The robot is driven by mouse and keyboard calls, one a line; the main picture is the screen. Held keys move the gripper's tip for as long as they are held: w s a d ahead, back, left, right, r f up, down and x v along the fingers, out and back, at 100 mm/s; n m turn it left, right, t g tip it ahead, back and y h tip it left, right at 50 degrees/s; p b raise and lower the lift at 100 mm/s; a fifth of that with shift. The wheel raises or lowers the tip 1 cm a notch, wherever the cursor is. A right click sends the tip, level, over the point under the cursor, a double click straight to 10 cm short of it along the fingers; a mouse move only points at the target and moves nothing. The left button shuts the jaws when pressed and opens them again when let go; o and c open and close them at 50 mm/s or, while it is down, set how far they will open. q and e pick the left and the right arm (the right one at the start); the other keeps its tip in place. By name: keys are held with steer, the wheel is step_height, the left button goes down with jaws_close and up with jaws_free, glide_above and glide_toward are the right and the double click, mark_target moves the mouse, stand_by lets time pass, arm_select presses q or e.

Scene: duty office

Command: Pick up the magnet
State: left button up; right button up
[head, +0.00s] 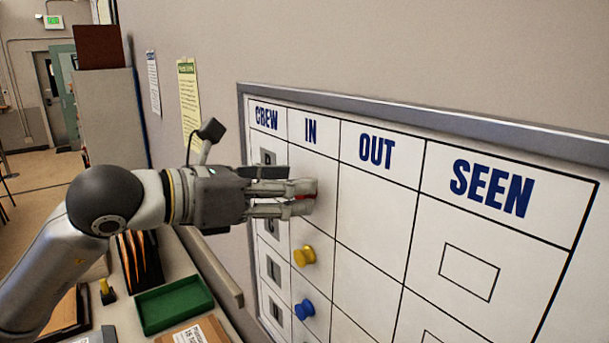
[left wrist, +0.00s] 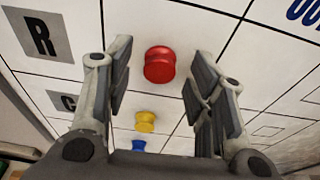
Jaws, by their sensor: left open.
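A red magnet (left wrist: 159,64) sits on the whiteboard (head: 374,205) in the IN column, in the row marked R. In the head view only a sliver of the red magnet (head: 305,197) shows between my fingers. My left gripper (head: 302,197) is at the board with its fingers around the magnet's place. In the left wrist view the left gripper (left wrist: 157,75) is open, with the red magnet between and just beyond its fingertips, apart from both fingers. A yellow magnet (head: 304,256) and a blue magnet (head: 303,309) sit below in the same column. My right gripper is not in view.
The board has CREW, IN, OUT and SEEN columns and a grey frame (head: 430,124). Below the arm, a desk holds a green tray (head: 173,303) and a brown folder (head: 194,333). A grey cabinet (head: 112,118) stands at the back left. The OUT column's visible cells are empty.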

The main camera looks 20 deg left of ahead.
arm_select(q)
steer(key=shift+w+d+f, duration=0.15)
steer(key=shift+w+d, duration=0.3)
steer(key=shift+w, duration=0.05)
steer(key=shift+c, duration=0.2)
steer(key=c, duration=0.8)
steer(key=shift+c, duration=0.2)
